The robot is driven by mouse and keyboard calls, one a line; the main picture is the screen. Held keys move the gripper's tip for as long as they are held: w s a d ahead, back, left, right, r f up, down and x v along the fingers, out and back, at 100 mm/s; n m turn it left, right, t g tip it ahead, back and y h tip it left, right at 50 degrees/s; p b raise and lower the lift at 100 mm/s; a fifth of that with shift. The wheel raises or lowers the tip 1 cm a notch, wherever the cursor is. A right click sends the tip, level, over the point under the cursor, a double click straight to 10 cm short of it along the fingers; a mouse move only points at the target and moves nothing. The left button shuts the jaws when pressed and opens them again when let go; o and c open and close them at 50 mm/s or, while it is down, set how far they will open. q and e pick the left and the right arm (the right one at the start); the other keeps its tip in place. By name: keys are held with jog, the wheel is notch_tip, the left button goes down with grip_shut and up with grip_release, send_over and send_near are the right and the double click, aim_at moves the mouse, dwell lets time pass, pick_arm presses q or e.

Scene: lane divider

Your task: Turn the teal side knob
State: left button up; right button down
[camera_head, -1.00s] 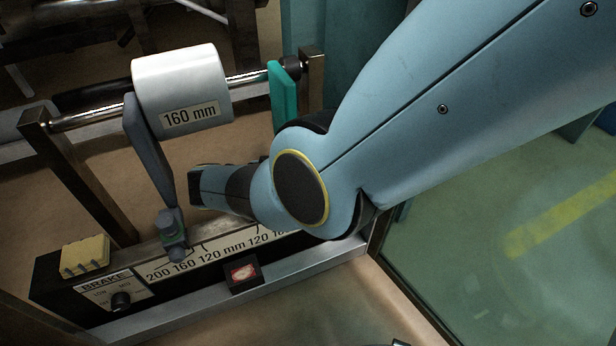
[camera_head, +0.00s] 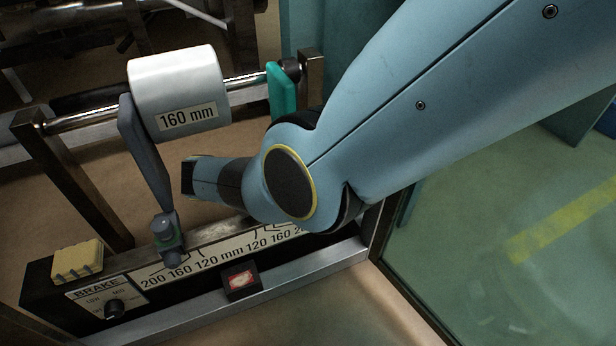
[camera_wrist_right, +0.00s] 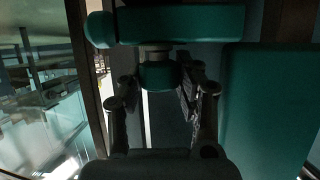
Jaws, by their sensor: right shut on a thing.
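In the right wrist view a small rounded teal knob (camera_wrist_right: 158,75) sits on a short stem below a teal bar (camera_wrist_right: 180,24). My right gripper (camera_wrist_right: 160,82) has its fingers on both sides of the knob and is shut on it. In the head view my right arm comes in from the right across the middle, and its gripper is hidden there. A teal upright piece (camera_head: 281,90) stands at the right end of a metal rod; the knob cannot be made out in this view. My left gripper is not in view.
A white 160 mm roll (camera_head: 178,90) sits on the rod with a dark grey lever (camera_head: 147,155) beside it. Glass (camera_head: 480,240) lies right.

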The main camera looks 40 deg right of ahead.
jog(key=c, duration=0.9)
grip_release()
jog(key=shift+o, duration=0.2)
jog(key=v, duration=0.7)
jog(key=shift+a+r, duration=0.1)
jog(key=shift+a, duration=0.1)
